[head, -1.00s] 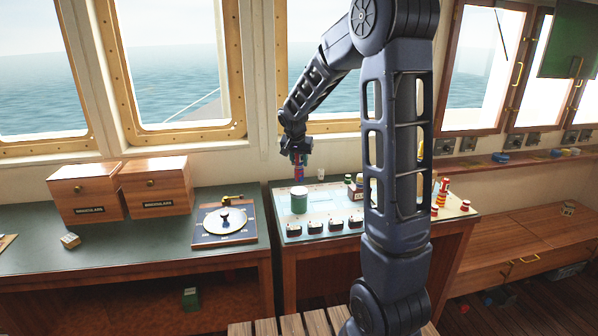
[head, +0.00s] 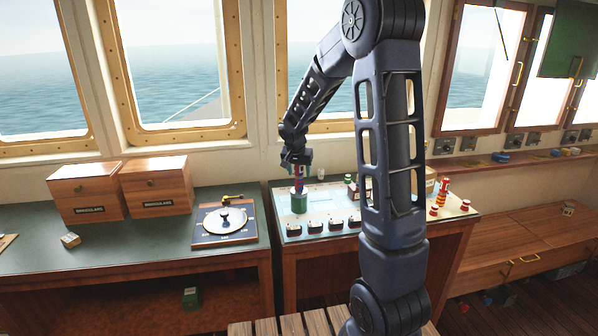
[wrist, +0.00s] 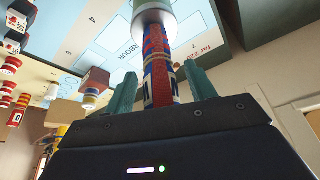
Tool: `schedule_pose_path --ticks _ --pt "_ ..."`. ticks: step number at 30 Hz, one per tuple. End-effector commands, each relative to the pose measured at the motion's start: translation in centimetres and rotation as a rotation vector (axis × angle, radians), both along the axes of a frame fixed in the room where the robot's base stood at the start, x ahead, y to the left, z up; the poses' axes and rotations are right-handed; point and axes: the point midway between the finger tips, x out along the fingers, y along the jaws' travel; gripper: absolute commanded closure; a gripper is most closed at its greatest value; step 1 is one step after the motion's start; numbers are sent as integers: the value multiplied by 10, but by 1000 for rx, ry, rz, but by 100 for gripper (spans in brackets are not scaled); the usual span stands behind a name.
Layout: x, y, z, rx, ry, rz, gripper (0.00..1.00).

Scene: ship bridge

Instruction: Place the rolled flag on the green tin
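The rolled flag (head: 299,186), striped red and blue, stands upright on the green tin (head: 299,204). In the wrist view the flag (wrist: 159,66) runs between my fingers to the tin's pale round end (wrist: 154,14), and the two look in contact. My gripper (head: 298,170) is just above the tin, around the upper part of the flag. In the wrist view my gripper's teal fingers (wrist: 160,88) stand apart, with a gap on each side of the flag. The exact contact edge is small in the head view.
A round dial instrument (head: 225,220) and wooden binoculars boxes (head: 156,186) are on the left counter.

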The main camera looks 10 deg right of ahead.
Motion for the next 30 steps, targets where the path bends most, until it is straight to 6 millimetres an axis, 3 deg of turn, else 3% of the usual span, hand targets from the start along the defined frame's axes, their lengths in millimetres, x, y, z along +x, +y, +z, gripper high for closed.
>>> schedule_pose_path --ticks 11,24,30 --pt "-2 1 11 1 -1 -1 45" --pt "-30 15 84 0 -4 1 45" --pt "-38 18 106 1 -1 -1 45"
